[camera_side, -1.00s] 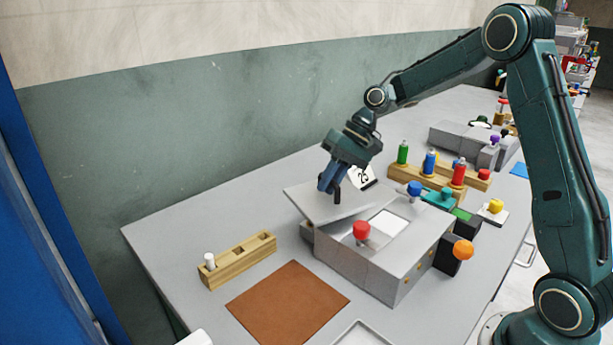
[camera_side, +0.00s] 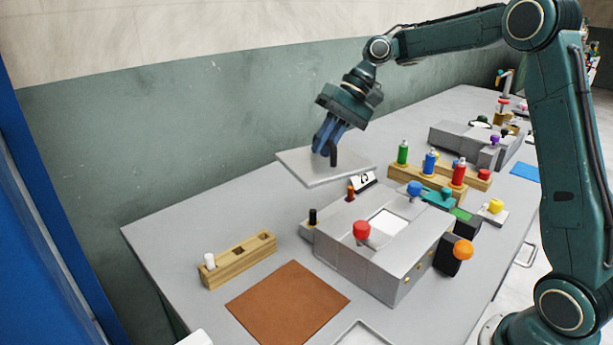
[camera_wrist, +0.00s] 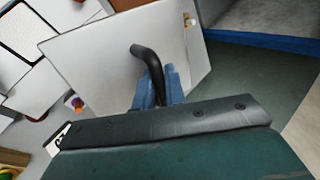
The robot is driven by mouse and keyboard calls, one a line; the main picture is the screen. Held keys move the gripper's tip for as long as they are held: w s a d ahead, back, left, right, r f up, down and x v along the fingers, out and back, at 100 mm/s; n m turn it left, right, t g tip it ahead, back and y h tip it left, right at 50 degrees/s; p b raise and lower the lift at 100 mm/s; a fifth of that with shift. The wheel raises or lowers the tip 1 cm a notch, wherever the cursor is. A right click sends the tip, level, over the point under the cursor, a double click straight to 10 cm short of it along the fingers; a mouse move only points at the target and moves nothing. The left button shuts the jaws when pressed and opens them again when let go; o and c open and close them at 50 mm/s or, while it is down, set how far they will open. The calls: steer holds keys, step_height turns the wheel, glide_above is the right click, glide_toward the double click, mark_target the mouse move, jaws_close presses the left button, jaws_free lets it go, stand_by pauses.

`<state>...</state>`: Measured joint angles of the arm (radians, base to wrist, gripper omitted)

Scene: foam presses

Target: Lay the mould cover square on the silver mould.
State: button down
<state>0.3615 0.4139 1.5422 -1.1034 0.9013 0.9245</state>
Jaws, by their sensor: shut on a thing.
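The mould cover (camera_side: 305,168) is a flat grey plate with a dark bent handle (camera_wrist: 150,65). My gripper (camera_side: 328,145) is shut on that handle and holds the cover in the air, slightly tilted, above and behind the silver mould. The cover also fills the upper middle of the wrist view (camera_wrist: 95,60). What I take for the silver mould (camera_side: 345,262) is the grey block with a pale square recess (camera_side: 390,223) in its top. The cover and the block are apart.
A black peg (camera_side: 312,217) and an orange-brown peg (camera_side: 351,191) stand by the block's back edge. A red knob (camera_side: 362,230) stands on its top. A numbered card (camera_side: 363,181) stands behind. A wooden rack (camera_side: 237,260) and brown mat (camera_side: 288,302) lie left and front.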

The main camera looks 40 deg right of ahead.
step_height(320, 180, up, 2)
steer(key=shift+r, duration=0.1)
steer(key=shift+n+g, duration=0.3)
steer(key=shift+n, duration=0.2)
steer(key=a, duration=0.2)
steer(key=s+a, duration=0.1)
steer(key=a, duration=0.1)
steer(key=a+r, duration=0.1)
steer(key=a, duration=0.1)
steer(key=shift+s+a, duration=0.15)
steer(key=shift+s, duration=0.1)
steer(key=s+a+n+g, duration=0.15)
steer(key=s+a, duration=0.35)
steer(key=a, duration=0.6)
glide_above(289, 304)
steer(key=shift+n, duration=0.35)
steer(key=shift+f, duration=12.6)
steer(key=shift+f, duration=0.1)
steer(key=c, duration=1.7)
jaws_free()
steer(key=shift+o, duration=1.2)
